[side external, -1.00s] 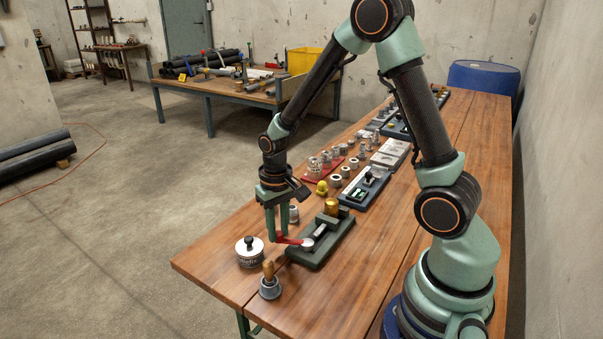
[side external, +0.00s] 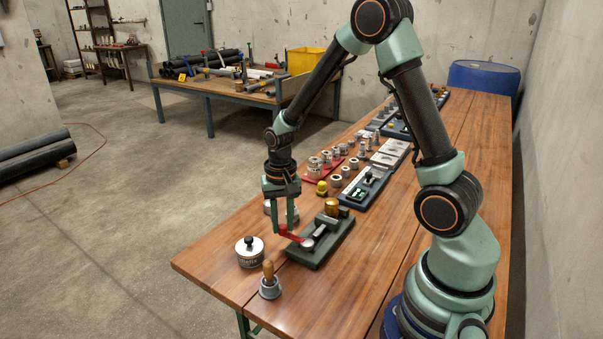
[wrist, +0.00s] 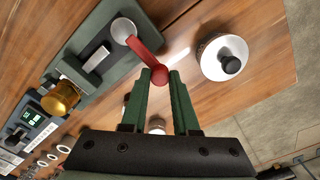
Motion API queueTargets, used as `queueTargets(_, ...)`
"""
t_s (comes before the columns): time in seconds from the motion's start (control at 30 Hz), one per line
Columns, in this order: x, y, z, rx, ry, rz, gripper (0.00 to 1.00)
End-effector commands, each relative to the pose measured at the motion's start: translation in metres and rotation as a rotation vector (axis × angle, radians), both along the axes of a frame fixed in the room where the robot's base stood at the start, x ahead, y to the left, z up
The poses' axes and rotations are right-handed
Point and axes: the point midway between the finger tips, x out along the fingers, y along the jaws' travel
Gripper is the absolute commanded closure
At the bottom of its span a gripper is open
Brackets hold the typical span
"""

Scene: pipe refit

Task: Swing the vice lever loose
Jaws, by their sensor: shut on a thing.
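The vice (side external: 320,240) is a dark green block on the front part of the wooden bench, with a brass-coloured cylinder (side external: 331,207) at its far end. Its red lever (side external: 291,235) sticks out from a silver round pivot (wrist: 123,29) near the vice's front end. The lever also shows in the wrist view (wrist: 146,51), ending in a red knob. My gripper (side external: 280,231) has its green fingers pointing down at the lever's outer end. In the wrist view, the fingertips (wrist: 160,74) are shut on the red knob, which is partly hidden between them.
A silver tin with a black knob (side external: 249,252) stands left of the vice. A wooden-handled tool in a grey base (side external: 269,281) stands at the front. A yellow fitting (side external: 322,188) and several metal fittings lie farther back. Bare bench lies right of the vice.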

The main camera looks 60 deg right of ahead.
Motion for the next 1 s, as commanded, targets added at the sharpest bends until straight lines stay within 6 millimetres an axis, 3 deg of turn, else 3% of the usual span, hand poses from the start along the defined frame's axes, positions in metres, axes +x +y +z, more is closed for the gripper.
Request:
queueTargets(0.37, 0.001, -0.004, 0.0, -0.001, -0.004, -0.054, 1.0)
queueTargets(0.4, 0.001, -0.004, 0.0, -0.001, -0.004, -0.054, 0.68)
queueTargets(0.47, 0.001, -0.004, 0.0, -0.001, -0.004, -0.053, 0.45)
queueTargets(0.5, 0.001, -0.004, 0.0, -0.001, -0.004, -0.052, 0.41)
queueTargets(0.83, 0.001, -0.004, 0.002, 0.0, -0.001, -0.05, 0.41)
queueTargets(1.0, 0.001, -0.004, 0.02, -0.001, -0.006, -0.049, 0.41)
